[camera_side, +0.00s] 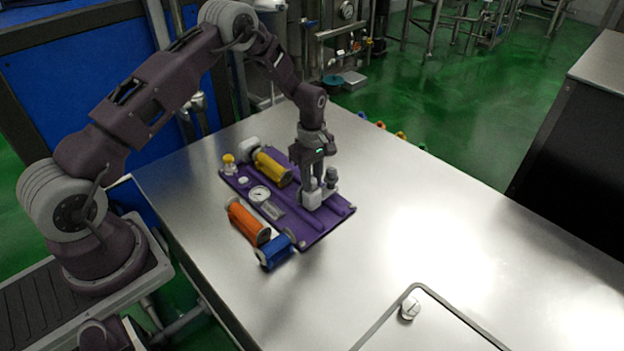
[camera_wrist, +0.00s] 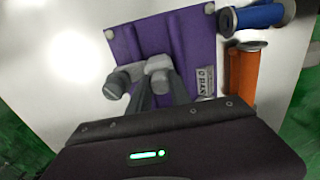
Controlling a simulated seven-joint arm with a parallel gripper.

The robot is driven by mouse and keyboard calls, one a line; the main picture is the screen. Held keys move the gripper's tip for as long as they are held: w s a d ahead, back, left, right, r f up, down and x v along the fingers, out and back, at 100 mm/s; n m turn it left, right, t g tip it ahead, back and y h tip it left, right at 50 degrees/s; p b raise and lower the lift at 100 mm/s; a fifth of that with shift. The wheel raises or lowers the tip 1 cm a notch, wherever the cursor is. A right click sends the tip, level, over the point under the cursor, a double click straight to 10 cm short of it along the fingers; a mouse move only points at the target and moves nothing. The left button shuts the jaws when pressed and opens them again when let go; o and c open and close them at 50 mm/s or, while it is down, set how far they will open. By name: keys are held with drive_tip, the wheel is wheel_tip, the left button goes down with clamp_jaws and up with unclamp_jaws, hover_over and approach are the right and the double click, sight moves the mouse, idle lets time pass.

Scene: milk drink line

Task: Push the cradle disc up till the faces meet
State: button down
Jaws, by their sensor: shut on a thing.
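My gripper (camera_side: 314,188) points down over the right part of the purple board (camera_side: 300,224) and is shut on a light grey fitting (camera_side: 311,201). A darker grey round-topped part (camera_side: 331,176) stands just right of the fingers. In the wrist view the two dark fingers of my gripper (camera_wrist: 162,92) reach the grey fitting (camera_wrist: 159,66), and a round grey end (camera_wrist: 116,84) shows to its left. The fingers hide part of the fitting. I cannot tell which part is the cradle disc, or whether any faces touch.
A yellow spool (camera_side: 273,169) and a gauge (camera_side: 260,193) are on the board. An orange spool (camera_side: 246,221) and a blue spool (camera_side: 275,250) lie beside its left edge. The steel table (camera_side: 440,230) is clear to the right.

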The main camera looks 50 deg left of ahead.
drive_tip(key=a, duration=0.9)
drive_tip(key=shift+r, duration=0.1)
drive_tip(key=c, duration=1.2)
unclamp_jaws()
wheel_tip(320, 180, up, 7)
